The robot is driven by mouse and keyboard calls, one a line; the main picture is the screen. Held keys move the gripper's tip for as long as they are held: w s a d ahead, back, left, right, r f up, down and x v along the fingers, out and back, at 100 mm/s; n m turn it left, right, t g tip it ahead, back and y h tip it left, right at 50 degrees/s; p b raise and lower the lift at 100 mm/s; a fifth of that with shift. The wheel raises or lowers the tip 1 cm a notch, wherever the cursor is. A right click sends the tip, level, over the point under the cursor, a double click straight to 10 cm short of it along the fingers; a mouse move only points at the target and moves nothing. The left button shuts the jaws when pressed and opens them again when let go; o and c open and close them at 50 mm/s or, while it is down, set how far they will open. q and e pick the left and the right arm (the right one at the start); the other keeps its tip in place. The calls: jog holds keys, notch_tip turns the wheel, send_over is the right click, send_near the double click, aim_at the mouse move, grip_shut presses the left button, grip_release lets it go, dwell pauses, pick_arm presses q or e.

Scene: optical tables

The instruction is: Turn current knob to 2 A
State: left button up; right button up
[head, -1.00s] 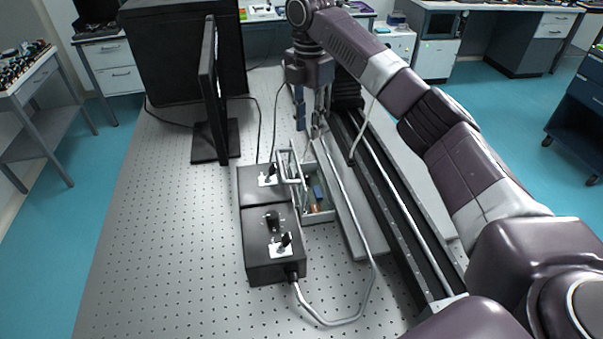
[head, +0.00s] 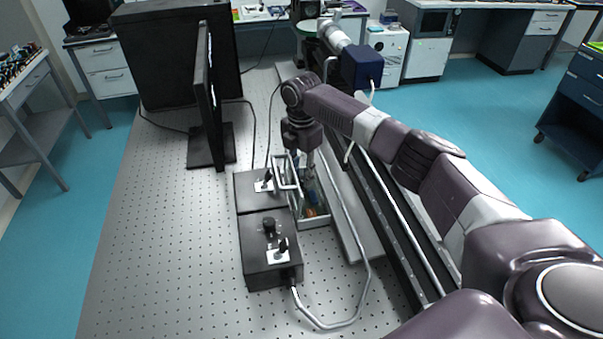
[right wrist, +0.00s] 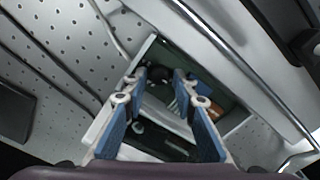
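Two black control boxes stand end to end on the perforated table. The near box (head: 262,263) carries a round black knob (head: 268,225) and a black lever on a white plate (head: 280,250). The far box (head: 250,184) has a similar black lever (head: 267,180). I cannot read any scale or tell which control sets the current. My right gripper (head: 311,170) points down over the tray just right of the boxes, apart from the knobs. In the right wrist view its blue-padded fingers (right wrist: 163,92) are spread, with nothing held between them. My left gripper is not in view.
An open tray (head: 312,222) with small items lies right of the boxes, with bent metal tubing beside it. A long black rail (head: 385,237) runs farther right. A monitor (head: 203,95) stands behind left. The left tabletop is clear.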

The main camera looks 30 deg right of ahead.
jog(key=shift+f, duration=0.55)
grip_shut()
